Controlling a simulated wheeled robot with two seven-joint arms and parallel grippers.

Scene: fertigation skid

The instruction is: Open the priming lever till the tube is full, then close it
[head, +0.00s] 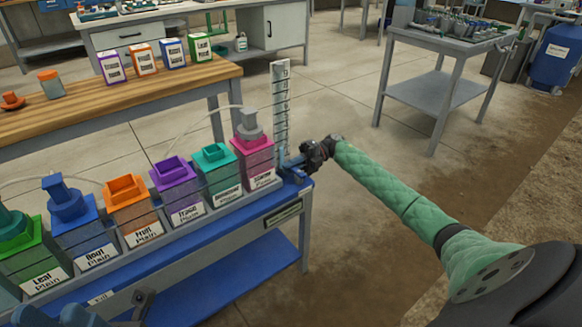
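A clear upright tube (281,110) with graduation marks stands at the right end of the blue skid, beside the pink-topped container. I cannot make out a liquid level in it. A small blue part, which looks like the priming lever (293,168), is at the foot of the tube, partly hidden. My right gripper (306,160) is right at this part, its dark body reaching in from the right. I cannot tell whether its fingers are closed on it. My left gripper (141,299) shows only in part at the bottom left, in front of the skid's front edge.
Several labelled containers with coloured tops, including an orange one (128,208) and a purple one (176,186), line the skid (226,213). A wooden bench (120,93) with small boxes stands behind. The floor on the right is open, up to a grey cart (436,91).

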